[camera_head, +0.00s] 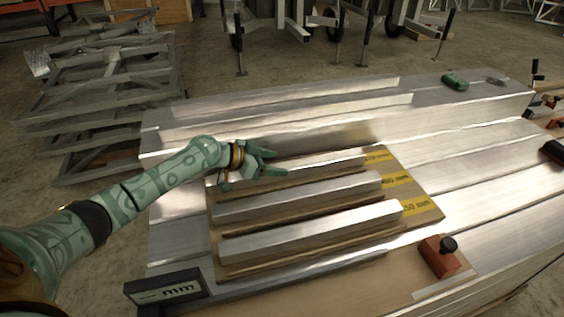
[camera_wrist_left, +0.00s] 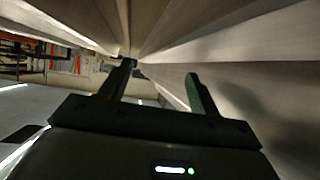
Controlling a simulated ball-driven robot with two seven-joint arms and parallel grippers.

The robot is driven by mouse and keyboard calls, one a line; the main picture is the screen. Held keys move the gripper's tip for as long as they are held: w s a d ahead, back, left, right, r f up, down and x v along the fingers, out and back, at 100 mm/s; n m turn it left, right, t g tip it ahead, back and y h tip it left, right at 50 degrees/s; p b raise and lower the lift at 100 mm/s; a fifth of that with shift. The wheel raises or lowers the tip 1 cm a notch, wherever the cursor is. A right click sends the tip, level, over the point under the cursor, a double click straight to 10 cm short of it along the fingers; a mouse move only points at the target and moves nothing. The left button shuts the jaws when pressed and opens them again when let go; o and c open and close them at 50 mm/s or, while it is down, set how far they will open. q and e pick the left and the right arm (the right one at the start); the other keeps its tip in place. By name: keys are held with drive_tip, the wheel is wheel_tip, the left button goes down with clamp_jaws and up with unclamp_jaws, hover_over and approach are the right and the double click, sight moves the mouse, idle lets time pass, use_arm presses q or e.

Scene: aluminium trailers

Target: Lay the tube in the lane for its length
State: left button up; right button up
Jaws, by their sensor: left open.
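A wooden board (camera_head: 228,270) lies on the aluminium bench, with yellow millimetre labels (camera_head: 418,204) along its right end. Three long aluminium bars lie side by side on it: a far bar (camera_head: 325,163), a middle bar (camera_head: 300,197) and a near bar (camera_head: 310,232). I cannot tell which is the tube and which may be lane walls. My left gripper (camera_head: 279,163) is open at the far bar's left part, partly covering it. In the left wrist view its two fingers (camera_wrist_left: 161,82) are apart with nothing visible between them. My right gripper is not in view.
A black box marked "mm" (camera_head: 165,289) stands at the near left. A red block with a black knob (camera_head: 440,255) stands right of the bars. A green object (camera_head: 455,81) lies at the back right. Metal frames (camera_head: 110,95) stand on the floor beyond the bench's left edge.

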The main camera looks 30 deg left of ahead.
use_arm(q)
drive_tip(key=p+v, duration=0.2)
drive_tip(key=v, duration=0.5)
drive_tip(key=shift+s+a+r, duration=0.15)
drive_tip(key=shift+s+r, duration=0.05)
drive_tip(key=shift+s+a, duration=0.1)
